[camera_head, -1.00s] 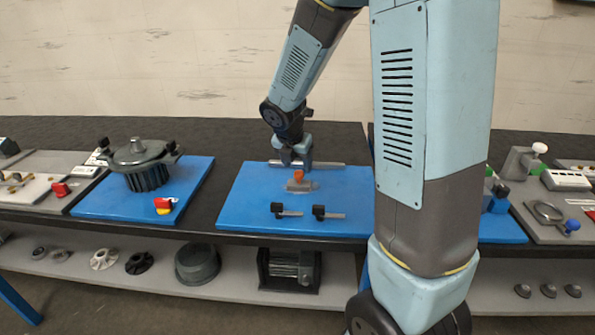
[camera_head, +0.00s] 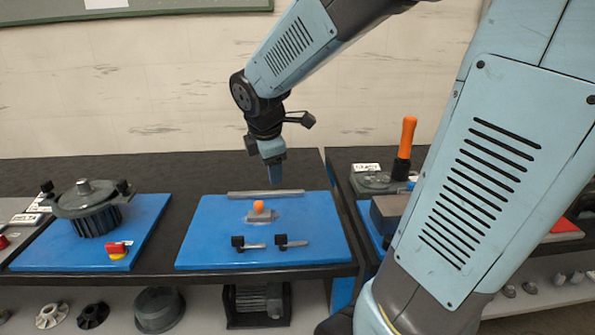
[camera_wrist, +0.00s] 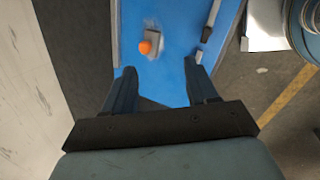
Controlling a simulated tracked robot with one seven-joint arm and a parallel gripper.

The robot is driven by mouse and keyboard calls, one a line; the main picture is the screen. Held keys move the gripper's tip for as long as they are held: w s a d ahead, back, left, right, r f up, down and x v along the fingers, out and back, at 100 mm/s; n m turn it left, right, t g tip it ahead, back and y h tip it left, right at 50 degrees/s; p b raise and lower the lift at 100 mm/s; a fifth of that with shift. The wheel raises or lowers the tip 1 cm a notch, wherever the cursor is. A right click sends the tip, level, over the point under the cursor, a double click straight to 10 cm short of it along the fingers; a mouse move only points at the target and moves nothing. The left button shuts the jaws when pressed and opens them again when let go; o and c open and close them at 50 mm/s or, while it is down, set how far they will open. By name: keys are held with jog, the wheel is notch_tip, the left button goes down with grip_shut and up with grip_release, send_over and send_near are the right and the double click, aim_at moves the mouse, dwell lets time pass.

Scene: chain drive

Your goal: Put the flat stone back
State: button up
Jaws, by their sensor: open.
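Nothing in view can be surely named as the flat stone. A small flat grey piece with an orange knob (camera_head: 260,215) lies on the middle blue board (camera_head: 205,245); the knob also shows in the wrist view (camera_wrist: 146,47). A brown-grey block (camera_head: 388,213) at the right, partly behind my arm, is another flat-topped candidate. My gripper (camera_head: 275,178) hangs above the back of the middle board, above and behind the grey piece. In the wrist view its two fingers (camera_wrist: 160,82) are spread with nothing between them.
A long grey bar (camera_head: 265,193) lies at the board's back. Two black-knobbed pins (camera_head: 262,243) lie in front. Shelf below holds loose parts.

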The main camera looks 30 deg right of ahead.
jog(key=s+r+m+t+y, duration=0.1)
jog(key=s+r+m, duration=0.2)
jog(key=s+m, duration=0.4)
jog(key=s+r+m+y, duration=0.1)
jog(key=s+r+m, duration=0.1)
jog(key=s+m, duration=0.6)
jog(key=shift+s+r+m+t, duration=0.15)
jog(key=shift+r+m+t, duration=0.25)
jog(key=shift+m, duration=0.8)
